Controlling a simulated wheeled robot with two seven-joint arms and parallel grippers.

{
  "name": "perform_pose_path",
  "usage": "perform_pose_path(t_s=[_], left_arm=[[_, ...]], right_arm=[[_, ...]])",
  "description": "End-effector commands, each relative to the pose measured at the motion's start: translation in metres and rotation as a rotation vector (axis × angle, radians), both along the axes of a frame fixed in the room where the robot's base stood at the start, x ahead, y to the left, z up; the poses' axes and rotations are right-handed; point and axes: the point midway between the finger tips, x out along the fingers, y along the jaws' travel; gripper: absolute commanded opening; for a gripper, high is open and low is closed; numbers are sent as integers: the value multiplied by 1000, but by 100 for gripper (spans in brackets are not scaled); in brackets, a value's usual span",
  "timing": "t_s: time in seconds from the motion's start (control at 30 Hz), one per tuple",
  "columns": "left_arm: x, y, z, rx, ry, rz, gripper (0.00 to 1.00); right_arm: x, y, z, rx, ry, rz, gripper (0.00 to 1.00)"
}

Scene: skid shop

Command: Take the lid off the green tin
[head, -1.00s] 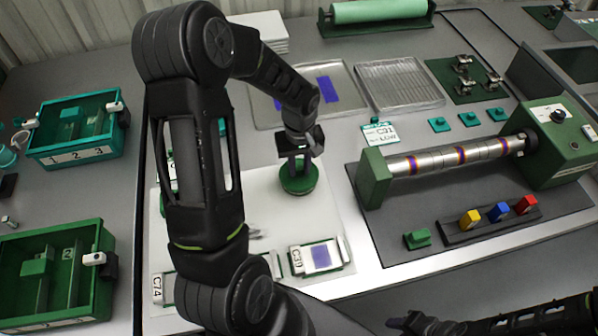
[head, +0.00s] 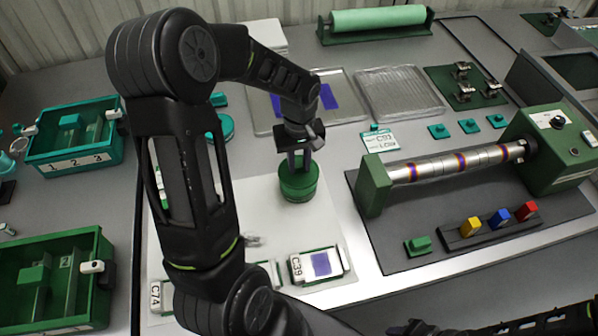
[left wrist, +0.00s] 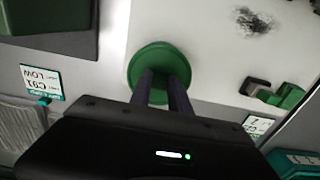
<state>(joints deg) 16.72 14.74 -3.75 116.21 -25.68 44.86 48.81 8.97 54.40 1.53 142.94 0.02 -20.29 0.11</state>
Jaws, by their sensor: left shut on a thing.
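The green tin (head: 298,190) is round and stands on the white mat right of my left arm. Its lid (head: 296,172) is green too, and I cannot tell whether there is a gap between lid and tin. My left gripper (head: 298,161) points down from above, shut on the top of the lid. In the left wrist view the two fingers (left wrist: 163,82) meet the round green lid (left wrist: 141,62) and hide its middle. Dark parts of my right arm show at the bottom right of the head view; its finger state is unclear.
A card C39 (head: 317,265) lies in front of the tin. Right stands a machine with a metal roller (head: 455,162) and coloured blocks. Green trays (head: 45,280) stand left. A teal round thing (head: 222,127) is partly behind my arm. A clear tray (head: 262,118) lies behind.

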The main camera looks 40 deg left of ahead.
Motion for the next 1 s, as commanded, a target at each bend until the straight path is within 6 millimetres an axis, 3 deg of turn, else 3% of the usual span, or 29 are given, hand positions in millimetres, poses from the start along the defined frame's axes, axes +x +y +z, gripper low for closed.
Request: perform_pose_path(t_s=[0.2, 0.33, 1.0], left_arm=[[1, 0, 41, 1, -3, 0, 0], [1, 0, 53, 1, -2, -1, 0], [0, 0, 55, 0, 0, -1, 0]], right_arm=[[1, 0, -5, 2, -2, 1, 36], [1, 0, -5, 2, -3, 0, 36], [1, 0, -5, 2, -3, 0, 36]])
